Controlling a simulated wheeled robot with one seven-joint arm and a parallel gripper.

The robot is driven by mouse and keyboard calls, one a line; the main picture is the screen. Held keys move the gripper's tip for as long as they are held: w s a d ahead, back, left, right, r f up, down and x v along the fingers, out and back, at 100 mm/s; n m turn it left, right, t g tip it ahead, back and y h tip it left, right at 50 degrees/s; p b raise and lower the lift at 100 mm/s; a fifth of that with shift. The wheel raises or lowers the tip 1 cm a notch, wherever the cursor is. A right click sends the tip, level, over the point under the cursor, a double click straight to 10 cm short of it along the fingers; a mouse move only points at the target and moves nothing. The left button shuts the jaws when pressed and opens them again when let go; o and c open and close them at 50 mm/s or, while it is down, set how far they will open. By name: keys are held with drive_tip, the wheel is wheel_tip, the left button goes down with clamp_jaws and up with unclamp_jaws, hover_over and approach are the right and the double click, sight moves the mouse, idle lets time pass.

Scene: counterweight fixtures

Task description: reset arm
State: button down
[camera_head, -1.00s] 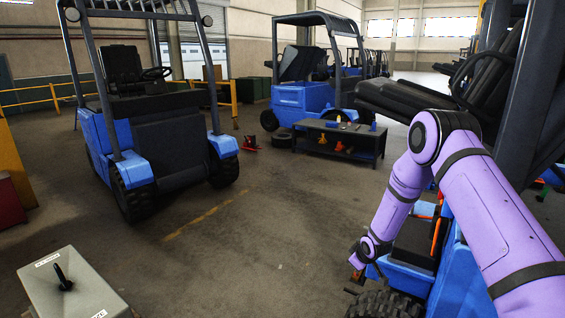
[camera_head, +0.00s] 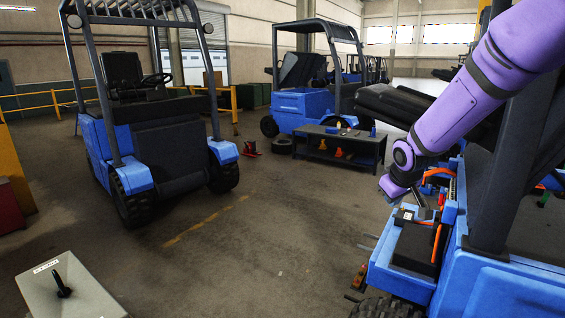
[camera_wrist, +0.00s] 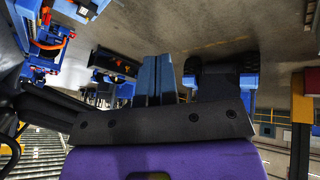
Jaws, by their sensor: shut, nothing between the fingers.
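My gripper (camera_wrist: 156,62) shows in the wrist view as two blue-grey fingers side by side, shut and empty. They extend from the dark bracket in front of the purple wrist. In the head view, my purple arm comes in from the upper right and bends down to the wrist. Its end is above or beside the open compartment of the nearest blue forklift (camera_head: 510,277). A dark battery block (camera_head: 414,245) with orange cables sits in that compartment. I cannot tell the gap between the gripper and the compartment, and the fingertips are hard to make out in the head view.
A blue forklift (camera_head: 160,145) stands at the left, another (camera_head: 305,105) at the back. A low dark bench (camera_head: 338,146) holds small items. A grey control box (camera_head: 70,290) with a lever is at the front left. The middle floor is clear.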

drive_tip(key=s+r+m, duration=0.1)
drive_tip(key=s+r, duration=0.4)
drive_tip(key=s, duration=0.7)
drive_tip(key=s+r+m, duration=0.2)
drive_tip(key=s+r, duration=0.2)
drive_tip(key=s, duration=0.8)
drive_tip(key=s+r+m, duration=0.1)
drive_tip(key=s+r, duration=0.4)
drive_tip(key=s, duration=0.7)
drive_tip(key=shift+a+r+m+g, duration=0.15)
drive_tip(key=shift+r+m+g, duration=0.15)
drive_tip(key=shift+r+m, duration=0.1)
drive_tip(key=shift+w, duration=0.1)
drive_tip(key=shift+d+y, duration=0.3)
drive_tip(key=shift+d, duration=0.6)
